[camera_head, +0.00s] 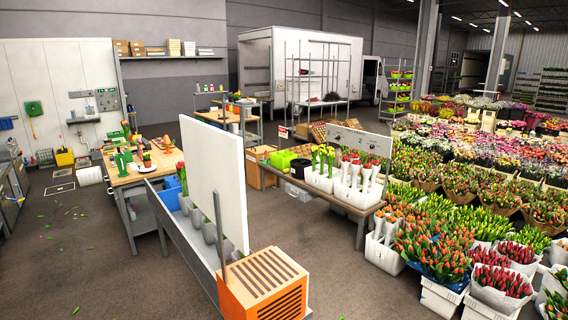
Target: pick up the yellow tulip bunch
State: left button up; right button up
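Small tulip bunches with yellow and red heads (324,154) stand upright in a white bucket (319,181) on the bench right of centre. The yellow heads are small and mixed with red ones, so I cannot clearly separate one yellow bunch. Next to them, white-wrapped red tulip bunches (358,169) stand in a second white container (355,194). Neither of my grippers is in view.
A tall white panel (215,175) and an orange slatted crate (265,285) stand in the foreground, left of the bench (300,189). A wooden worktable (130,178) is at left. Many flower buckets fill the right side. The floor at front left (80,260) is mostly clear.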

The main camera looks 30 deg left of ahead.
aim_at(314, 150)
jog(key=i+j+z, duration=0.1)
jog(key=i, duration=0.35)
jog(key=i+j, duration=0.1)
jog(key=i, duration=0.4)
jog(key=i+j+z, duration=0.15)
jog(key=i, duration=0.3)
jog(key=i+j+z, duration=0.1)
jog(key=i, duration=0.4)
jog(key=i+j+u, duration=0.1)
jog(key=i+u, duration=0.2)
jog(key=i, duration=0.2)
jog(key=i+u, duration=0.35)
jog(key=i, duration=0.15)
jog(key=i+l+u, duration=0.3)
jog(key=i, duration=0.15)
jog(key=i+l+u, duration=0.3)
jog(key=i, duration=0.15)
jog(key=i+j+u, duration=0.25)
jog(key=i+u, duration=0.25)
jog(key=i, duration=0.3)
jog(key=i+u, duration=0.45)
jog(key=i, duration=0.4)
